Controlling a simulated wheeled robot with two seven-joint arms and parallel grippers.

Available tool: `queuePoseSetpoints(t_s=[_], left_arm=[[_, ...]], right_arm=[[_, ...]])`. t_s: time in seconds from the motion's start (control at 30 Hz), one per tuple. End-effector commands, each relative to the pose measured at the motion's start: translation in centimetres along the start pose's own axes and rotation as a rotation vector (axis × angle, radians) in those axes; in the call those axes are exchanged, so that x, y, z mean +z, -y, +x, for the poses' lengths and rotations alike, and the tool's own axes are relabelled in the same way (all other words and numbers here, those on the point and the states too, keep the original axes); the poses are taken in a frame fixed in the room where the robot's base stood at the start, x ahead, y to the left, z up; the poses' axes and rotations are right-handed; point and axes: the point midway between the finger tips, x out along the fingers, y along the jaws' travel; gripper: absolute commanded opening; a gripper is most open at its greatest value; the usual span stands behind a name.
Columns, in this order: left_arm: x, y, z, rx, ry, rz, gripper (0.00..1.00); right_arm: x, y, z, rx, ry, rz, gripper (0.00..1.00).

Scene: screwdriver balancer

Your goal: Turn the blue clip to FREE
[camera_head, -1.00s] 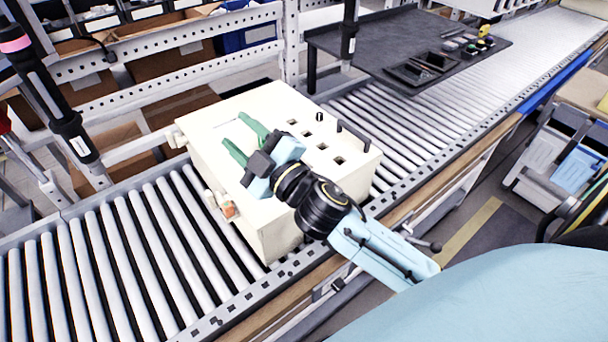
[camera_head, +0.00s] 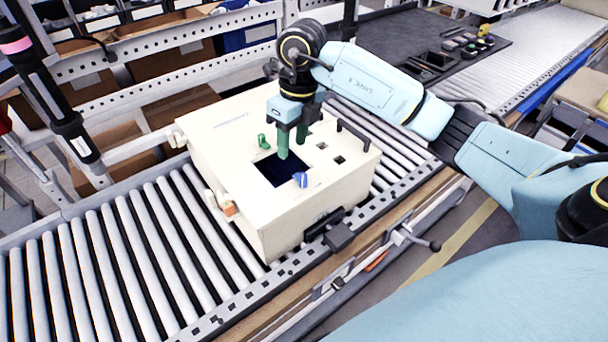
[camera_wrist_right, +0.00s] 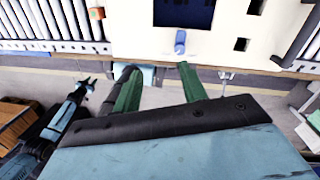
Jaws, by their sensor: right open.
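The cream box (camera_head: 215,150) sits on the roller conveyor with a dark blue square opening (camera_head: 276,173) in its top. The small blue clip (camera_head: 300,180) is at the opening's near right edge; the right wrist view shows it (camera_wrist_right: 180,42) upright in the picture, at the opening's lower edge. What seems my left gripper (camera_wrist_right: 83,88) shows small in the right wrist view.
Small square holes (camera_head: 339,160) and a black handle (camera_head: 353,134) lie along the right of the box's top. A black bracket (camera_head: 335,232) is at the conveyor's near rail. A dark table (camera_head: 385,40) stands behind. The rollers left of the box are clear.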

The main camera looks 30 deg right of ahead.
Motion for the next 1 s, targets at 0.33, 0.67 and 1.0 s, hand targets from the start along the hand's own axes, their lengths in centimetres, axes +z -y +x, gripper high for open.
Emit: queuePoseSetpoints(t_s=[0.33,0.67,1.0], left_arm=[[-0.1,0.0,-0.3,0.000,0.000,0.000,0.36],[-0.1,0.0,-0.9,0.000,-0.001,0.001,0.36],[-0.2,0.0,-1.1,0.000,-0.001,0.000,0.36]], right_arm=[[-1.1,2.7,1.2,-0.100,-0.063,0.044,0.42],[-1.6,3.3,8.1,-0.097,-0.063,0.044,0.42],[-1.7,3.7,11.9,-0.098,-0.058,0.041,0.42]])
